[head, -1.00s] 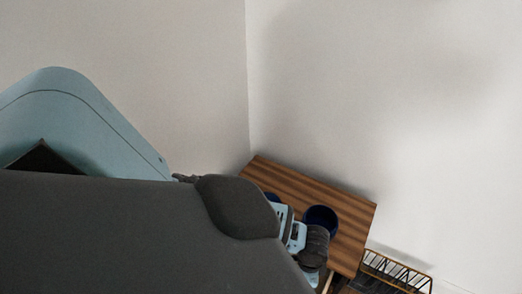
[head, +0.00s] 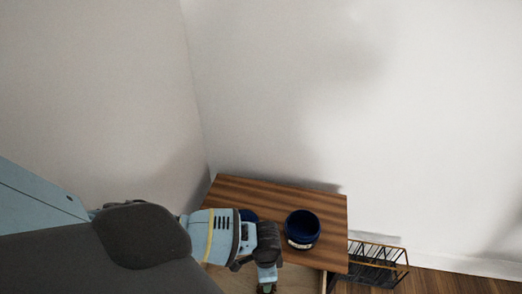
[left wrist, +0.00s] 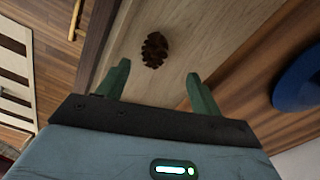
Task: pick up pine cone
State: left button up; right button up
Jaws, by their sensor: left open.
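A brown pine cone (left wrist: 155,49) lies on a pale wood surface (left wrist: 205,30) in the left wrist view. My left gripper (left wrist: 158,69) is open and empty, with its two green fingers pointing towards the cone. The cone shows beyond the fingertips, roughly in line with the gap between them. In the head view my left gripper (head: 266,287) is at the front edge of the dark wood table, partly cut off by the frame. The cone cannot be seen there. My right gripper is not in view.
A black wire rack (head: 378,266) stands on the floor at right. White walls close in behind and left.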

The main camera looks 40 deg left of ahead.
pick_arm(q)
jog(key=shift+d+f+b, duration=0.1)
jog(key=shift+f+b, duration=0.3)
jog(key=shift+f, duration=0.95)
jog(key=f+b, duration=0.1)
jog(key=f, duration=0.1)
jog(key=d+f, duration=0.1)
jog(key=f, duration=0.1)
jog(key=shift+f+b, duration=0.25)
jog(key=shift+b, duration=0.1)
jog(key=shift+a+f, duration=0.1)
jog(key=shift+f, duration=0.2)
jog(key=c, duration=1)
notch_tip(320, 180, up, 9)
jog(key=p, duration=0.3)
jog(key=shift+r, duration=0.2)
jog(key=shift+c, duration=0.2)
jog(key=shift+r, duration=0.4)
